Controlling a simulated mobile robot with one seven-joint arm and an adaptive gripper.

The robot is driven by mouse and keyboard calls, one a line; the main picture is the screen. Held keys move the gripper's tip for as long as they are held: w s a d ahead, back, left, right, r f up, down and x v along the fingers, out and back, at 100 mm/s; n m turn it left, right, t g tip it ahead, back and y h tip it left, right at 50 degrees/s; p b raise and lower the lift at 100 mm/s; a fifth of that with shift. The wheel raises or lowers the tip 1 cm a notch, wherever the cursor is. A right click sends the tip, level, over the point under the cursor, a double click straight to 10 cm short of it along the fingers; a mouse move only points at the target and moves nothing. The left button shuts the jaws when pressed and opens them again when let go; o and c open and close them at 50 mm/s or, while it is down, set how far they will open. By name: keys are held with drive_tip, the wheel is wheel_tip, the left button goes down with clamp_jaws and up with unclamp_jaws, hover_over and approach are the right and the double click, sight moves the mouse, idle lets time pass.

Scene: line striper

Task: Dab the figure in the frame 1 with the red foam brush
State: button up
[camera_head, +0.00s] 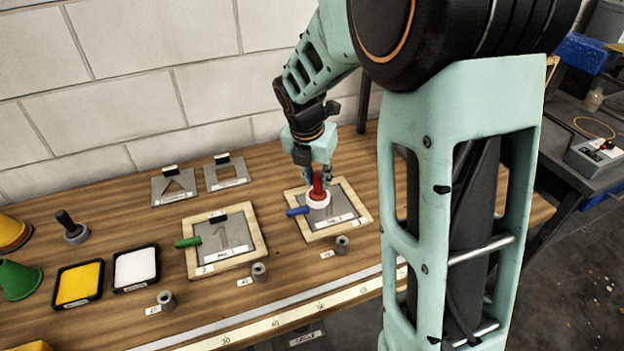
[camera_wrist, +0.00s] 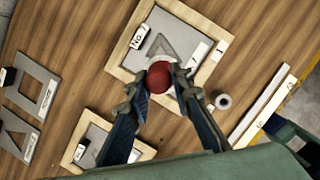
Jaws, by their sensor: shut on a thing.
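My gripper (camera_head: 317,177) is shut on the red foam brush (camera_head: 318,187), which is upright with its pale round foam end down. In the wrist view the brush's red top (camera_wrist: 158,76) sits between my two fingers (camera_wrist: 160,88). The brush is over frame 1 (camera_head: 361,203), a wooden frame holding a grey stencil plate. Frame 1 also shows in the wrist view (camera_wrist: 118,66), with a "1" label at its corner. Part of the stencil figure (camera_wrist: 182,45) shows beside the brush; the rest is hidden. I cannot tell whether the foam touches the plate.
A second wooden frame (camera_head: 256,246) stands to the left, with a green-handled stencil. Two loose stencil plates (camera_head: 173,187) lie behind. Yellow (camera_head: 80,283) and white (camera_head: 136,267) trays, a dark-handled brush (camera_head: 70,228) and cones are further left. Small grey cylinders (camera_head: 342,243) line the front.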

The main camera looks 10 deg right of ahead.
sight(323, 193)
drive_tip(key=shift+d, duration=0.7)
drive_tip(key=shift+f, duration=0.15)
wheel_tip(323, 193, down, 4)
drive_tip(key=b, duration=0.4)
drive_tip(key=shift+r, duration=0.2)
drive_tip(key=shift+f, duration=0.6)
idle(0.3)
idle(0.4)
wheel_tip(323, 193, up, 5)
drive_tip(key=p, duration=0.4)
drive_tip(key=shift+f, duration=0.2)
